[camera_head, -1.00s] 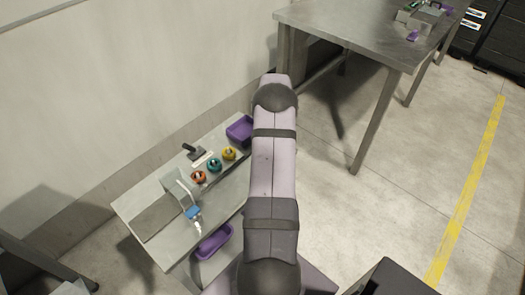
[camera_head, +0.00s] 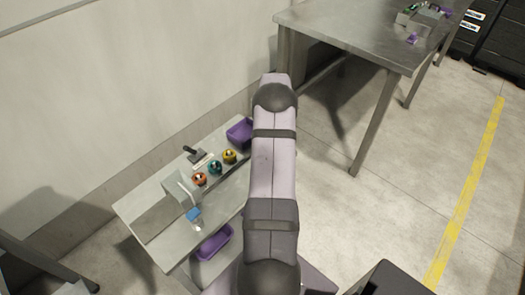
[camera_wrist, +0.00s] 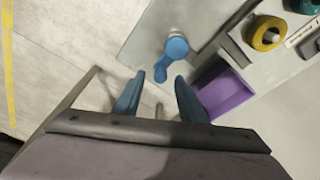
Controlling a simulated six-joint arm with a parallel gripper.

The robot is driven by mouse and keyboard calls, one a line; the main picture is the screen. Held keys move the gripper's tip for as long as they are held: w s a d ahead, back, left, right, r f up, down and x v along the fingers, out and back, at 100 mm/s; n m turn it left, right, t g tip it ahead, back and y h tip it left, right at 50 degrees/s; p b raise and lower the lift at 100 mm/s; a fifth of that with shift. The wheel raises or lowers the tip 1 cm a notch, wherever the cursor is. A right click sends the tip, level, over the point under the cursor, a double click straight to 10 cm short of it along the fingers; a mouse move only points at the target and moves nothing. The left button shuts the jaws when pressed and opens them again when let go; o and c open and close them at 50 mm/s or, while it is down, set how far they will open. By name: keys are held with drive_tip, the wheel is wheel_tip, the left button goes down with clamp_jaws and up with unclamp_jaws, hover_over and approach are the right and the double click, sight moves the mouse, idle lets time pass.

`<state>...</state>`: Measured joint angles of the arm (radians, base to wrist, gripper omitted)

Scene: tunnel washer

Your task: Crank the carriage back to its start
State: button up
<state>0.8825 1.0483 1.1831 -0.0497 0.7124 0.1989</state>
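In the wrist view a blue crank (camera_wrist: 177,48) with a round hub and a short arm sits at the edge of a grey metal surface. Its arm points down toward my gripper (camera_wrist: 160,85). My gripper's two blue-grey fingers are spread, with nothing between them, and stay short of the crank. In the head view the blue crank part (camera_head: 194,214) shows small at the front of the low metal bench (camera_head: 150,215), beside a grey block (camera_head: 176,187). My gripper is not visible there. I cannot make out which part is the carriage.
Orange (camera_head: 199,180), teal (camera_head: 215,168) and yellow (camera_head: 229,157) round pieces stand on the bench. A purple bin (camera_head: 240,132) is at its far end and another purple tray (camera_head: 214,242) lies lower in front. A taller metal table (camera_head: 350,35) stands at the back right.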

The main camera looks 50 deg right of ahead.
drive_tip(key=shift+w+d+p+v, duration=0.15)
drive_tip(key=shift+p+v, duration=0.35)
drive_tip(key=shift+v, duration=0.4)
drive_tip(key=shift+w+d+p+v, duration=0.15)
drive_tip(key=shift+p+v, duration=0.4)
drive_tip(key=shift+v, duration=0.3)
drive_tip(key=shift+s+d+p+v, duration=0.15)
drive_tip(key=shift+p+v, duration=0.35)
drive_tip(key=shift+v, duration=0.4)
drive_tip(key=shift+w, duration=0.15)
